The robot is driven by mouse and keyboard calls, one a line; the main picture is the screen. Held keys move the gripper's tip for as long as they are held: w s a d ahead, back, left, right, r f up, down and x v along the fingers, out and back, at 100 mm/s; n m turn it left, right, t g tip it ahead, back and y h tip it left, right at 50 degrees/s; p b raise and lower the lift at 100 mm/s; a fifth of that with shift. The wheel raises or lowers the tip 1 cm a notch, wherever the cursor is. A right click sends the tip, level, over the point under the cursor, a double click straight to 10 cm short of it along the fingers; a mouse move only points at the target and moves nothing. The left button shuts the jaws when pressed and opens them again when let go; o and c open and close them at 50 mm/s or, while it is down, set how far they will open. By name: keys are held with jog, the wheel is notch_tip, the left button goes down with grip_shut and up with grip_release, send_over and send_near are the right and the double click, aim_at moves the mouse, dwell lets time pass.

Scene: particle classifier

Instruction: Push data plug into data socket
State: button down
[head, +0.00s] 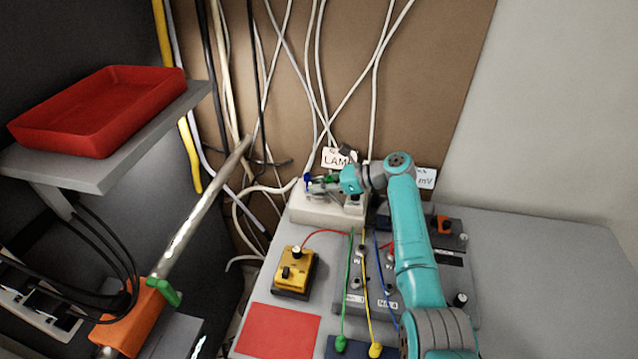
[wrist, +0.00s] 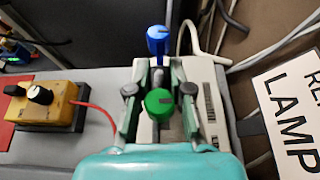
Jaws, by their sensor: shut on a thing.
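My gripper (wrist: 159,74) is low over the white box (wrist: 205,98) by the wall, its two fingers on either side of a narrow grey stem (wrist: 158,76). A blue cap (wrist: 158,40) shows just beyond the fingertips, and a green round knob (wrist: 159,103) lies nearer my wrist, between the fingers. In the head view, the gripper (head: 330,186) is small, with the blue cap (head: 308,177) beside it. I cannot tell which piece is the data plug. No data socket can be made out; the contact under the fingers is hidden.
A yellow box (head: 296,270) with black knobs and a red wire stands left on the grey bench (head: 560,260). Green (head: 342,341) and yellow (head: 375,350) plugs with wires are at the front. A LAMP tag (head: 339,158) and hanging cables are behind. A red tray (head: 100,105) sits far left.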

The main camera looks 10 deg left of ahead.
jog(key=shift+f, duration=0.15)
jog(key=c, duration=1)
grip_release()
jog(key=shift+f, duration=0.1)
jog(key=v, duration=1.2)
jog(key=shift+r, duration=0.2)
jog(key=shift+s, duration=0.15)
